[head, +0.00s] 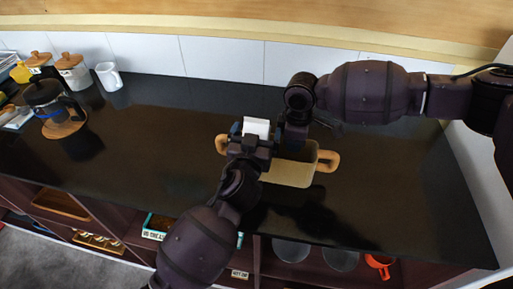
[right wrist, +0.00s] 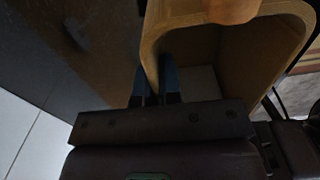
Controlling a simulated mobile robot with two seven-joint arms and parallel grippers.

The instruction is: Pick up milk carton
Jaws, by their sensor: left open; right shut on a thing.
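A white block-like thing (head: 256,127), which looks like the milk carton, shows its upper part at the back left of a beige container (head: 290,173) with wooden handles. Its lower part is hidden by my left gripper (head: 254,133), which is open with a finger on either side of it. Whether they touch it I cannot tell. My right gripper (head: 297,137) is at the container's far side. In the right wrist view, my right gripper (right wrist: 155,85) is shut on the wall of the container (right wrist: 180,17), one finger inside and one outside. A pale patch shows inside.
The container stands on a dark countertop (head: 160,135). A French press (head: 45,100), wooden-lidded canisters (head: 72,70) and a white mug (head: 109,76) stand at the far left. The counter between is clear.

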